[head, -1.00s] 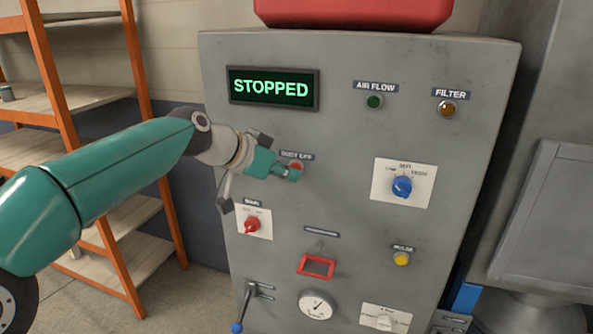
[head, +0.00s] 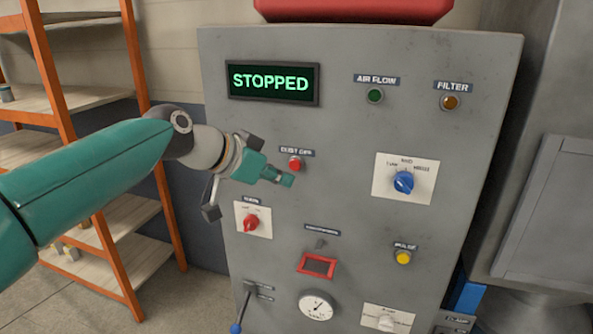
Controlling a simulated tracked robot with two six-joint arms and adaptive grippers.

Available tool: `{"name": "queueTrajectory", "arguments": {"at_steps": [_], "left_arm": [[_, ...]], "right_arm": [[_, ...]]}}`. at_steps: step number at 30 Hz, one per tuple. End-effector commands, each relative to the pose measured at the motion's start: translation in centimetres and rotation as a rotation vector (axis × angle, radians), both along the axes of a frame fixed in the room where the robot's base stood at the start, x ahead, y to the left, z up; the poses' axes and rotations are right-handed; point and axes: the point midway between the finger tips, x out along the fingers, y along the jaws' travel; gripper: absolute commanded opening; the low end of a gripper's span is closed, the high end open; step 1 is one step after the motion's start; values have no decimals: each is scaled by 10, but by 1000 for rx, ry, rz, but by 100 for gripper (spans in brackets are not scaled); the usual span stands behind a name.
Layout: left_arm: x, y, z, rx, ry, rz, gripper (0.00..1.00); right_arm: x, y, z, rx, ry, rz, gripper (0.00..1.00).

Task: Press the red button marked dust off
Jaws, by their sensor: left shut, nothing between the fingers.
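The red button (head: 295,164) sits on the grey control panel (head: 350,140), under a label reading dust off (head: 297,152). The display (head: 272,83) at the panel's upper left reads STOPPED in green. My left gripper (head: 287,180) is shut and empty. In the picture its fingertips lie just below the red button and do not cover it. They look apart from the button, though the exact gap in depth is hard to tell. My right gripper is not in view.
Around the button are a green lamp (head: 375,95), an amber filter lamp (head: 450,102), a blue knob (head: 403,181), a red knob (head: 251,222), a red-framed switch (head: 317,264) and a yellow button (head: 403,257). Orange shelving (head: 58,90) stands at the left.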

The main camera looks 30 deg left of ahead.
Motion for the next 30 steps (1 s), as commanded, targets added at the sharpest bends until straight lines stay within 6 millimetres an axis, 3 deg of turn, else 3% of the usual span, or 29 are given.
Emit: {"name": "queueTrajectory", "arguments": {"at_steps": [10, 30], "left_arm": [[-27, -7, -1, 0, 0, 0, 0], [-28, -7, 0, 0, 1, 0, 0]], "right_arm": [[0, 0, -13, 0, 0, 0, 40], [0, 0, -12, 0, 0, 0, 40]]}}
